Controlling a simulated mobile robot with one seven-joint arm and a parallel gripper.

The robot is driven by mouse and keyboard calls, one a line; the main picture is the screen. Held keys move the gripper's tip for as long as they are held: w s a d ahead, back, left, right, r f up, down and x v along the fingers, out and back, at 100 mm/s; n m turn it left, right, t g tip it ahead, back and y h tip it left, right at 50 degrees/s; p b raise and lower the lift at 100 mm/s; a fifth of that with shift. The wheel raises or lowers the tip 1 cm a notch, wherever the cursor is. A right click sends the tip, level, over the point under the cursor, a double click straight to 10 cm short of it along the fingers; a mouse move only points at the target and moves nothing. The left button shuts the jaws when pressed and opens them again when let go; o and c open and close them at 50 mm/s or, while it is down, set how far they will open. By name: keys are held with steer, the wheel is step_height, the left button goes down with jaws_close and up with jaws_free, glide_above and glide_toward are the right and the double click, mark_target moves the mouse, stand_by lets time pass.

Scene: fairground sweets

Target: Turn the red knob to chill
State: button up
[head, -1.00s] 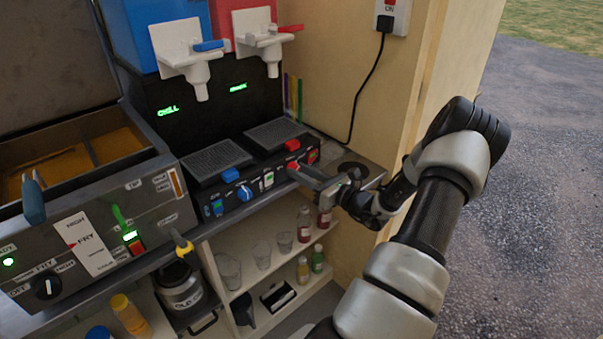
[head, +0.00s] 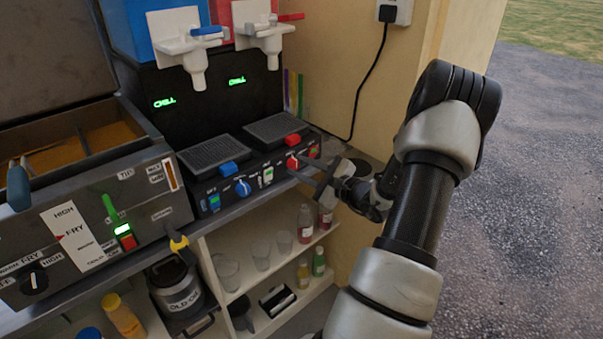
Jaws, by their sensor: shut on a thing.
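The red knob (head: 292,162) is on the right part of the slush machine's black front panel, below the red drip-tray tab. My gripper (head: 297,172) reaches it from the right, its thin fingers shut on the knob. The fingertips hide part of the knob and of its printed labels. The green display (head: 237,81) under the red tank reads CHILL. The display (head: 165,102) under the blue tank also reads CHILL. A blue knob (head: 243,187) sits to the left on the same panel.
A fryer (head: 90,230) stands to the left. Shelves below hold cups and bottles (head: 305,222). A wooden wall (head: 345,90) with a black cable rises behind the machine. Open gravel lies to the right.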

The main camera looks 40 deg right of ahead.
steer(key=shift+f+n+b, duration=0.1)
steer(key=shift+n+b, duration=0.25)
steer(key=shift+n, duration=0.15)
steer(key=o, duration=1.1)
steer(key=shift+c, duration=0.2)
steer(key=shift+s, duration=0.15)
steer(key=s+d+r+p, duration=0.1)
steer(key=s+d+r, duration=0.1)
steer(key=s, duration=1.5)
steer(key=shift+d+p, duration=0.15)
steer(key=shift+p, duration=0.15)
